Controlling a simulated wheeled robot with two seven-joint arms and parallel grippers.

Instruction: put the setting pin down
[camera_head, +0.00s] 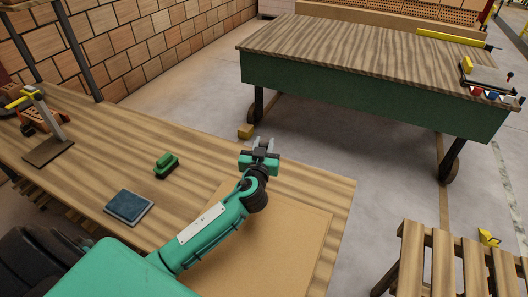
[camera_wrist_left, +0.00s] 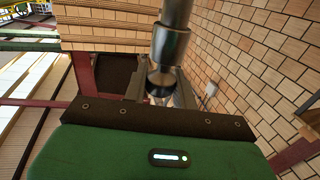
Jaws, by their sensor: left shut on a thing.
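My left gripper (camera_head: 263,146) is over the right part of the near wooden bench (camera_head: 110,130). In the left wrist view, a shiny metal setting pin (camera_wrist_left: 170,45) stands between the gripper's fingers (camera_wrist_left: 160,88). The gripper is shut on it. Part of the pin runs out of the top of that view, and its tapered part is between the fingers. In the head view the pin is too small to make out clearly. I cannot tell how high it is above the bench. My right gripper is not in view.
A flat brown board (camera_head: 285,235) lies on the bench under my forearm. A green block (camera_head: 166,163), a dark blue pad (camera_head: 129,206) and a yellow-handled stand (camera_head: 47,150) are to the left. A green-sided table (camera_head: 370,95) stands beyond a floor gap. A slatted pallet (camera_head: 440,262) is at lower right.

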